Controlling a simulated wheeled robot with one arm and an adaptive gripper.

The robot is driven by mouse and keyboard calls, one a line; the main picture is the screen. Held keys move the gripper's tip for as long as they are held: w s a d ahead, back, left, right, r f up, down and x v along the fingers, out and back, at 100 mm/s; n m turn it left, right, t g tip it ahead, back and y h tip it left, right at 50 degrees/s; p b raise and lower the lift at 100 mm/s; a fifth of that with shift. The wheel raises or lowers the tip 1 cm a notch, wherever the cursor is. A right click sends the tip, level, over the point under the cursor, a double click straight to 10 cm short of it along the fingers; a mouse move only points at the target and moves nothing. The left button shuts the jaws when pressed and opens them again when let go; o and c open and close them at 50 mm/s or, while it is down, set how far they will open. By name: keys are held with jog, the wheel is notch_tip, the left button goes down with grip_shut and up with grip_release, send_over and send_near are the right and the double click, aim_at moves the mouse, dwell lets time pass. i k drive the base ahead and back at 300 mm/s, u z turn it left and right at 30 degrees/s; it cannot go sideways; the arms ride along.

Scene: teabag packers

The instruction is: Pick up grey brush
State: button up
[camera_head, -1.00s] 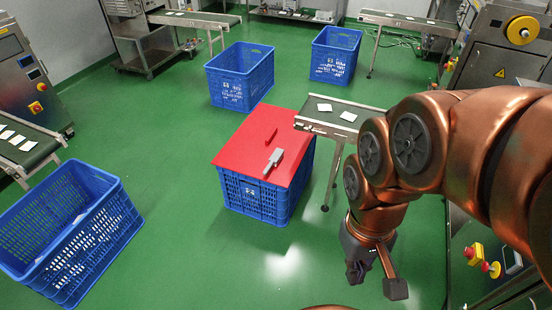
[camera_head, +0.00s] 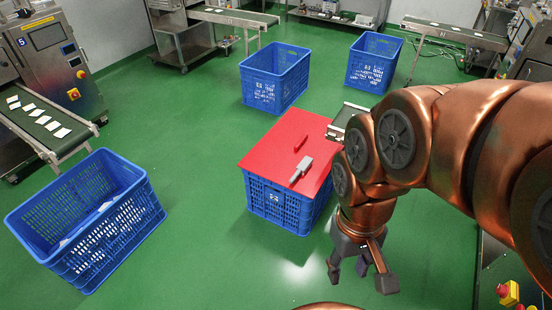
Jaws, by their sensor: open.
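The grey brush (camera_head: 301,170) lies on the red top (camera_head: 268,153) of a blue crate (camera_head: 277,199), near the right side of that top. A small dark red item (camera_head: 300,143) lies just behind it. My gripper (camera_head: 360,286) hangs in front and to the right of the crate, lower in the picture than the brush. It points down with its fingers apart and nothing between them. The gripper is clear of the brush and the crate.
An open blue crate (camera_head: 143,231) stands at the left, and two more, one (camera_head: 303,68) and another (camera_head: 400,66), stand behind. A conveyor (camera_head: 338,127) adjoins the red-topped crate, partly hidden by my arm. Green floor (camera_head: 200,165) is free between the crates.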

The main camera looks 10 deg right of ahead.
aim_at(305, 166)
jog(key=u, duration=0.3)
jog(key=i, duration=1.45)
jog(key=z, duration=0.35)
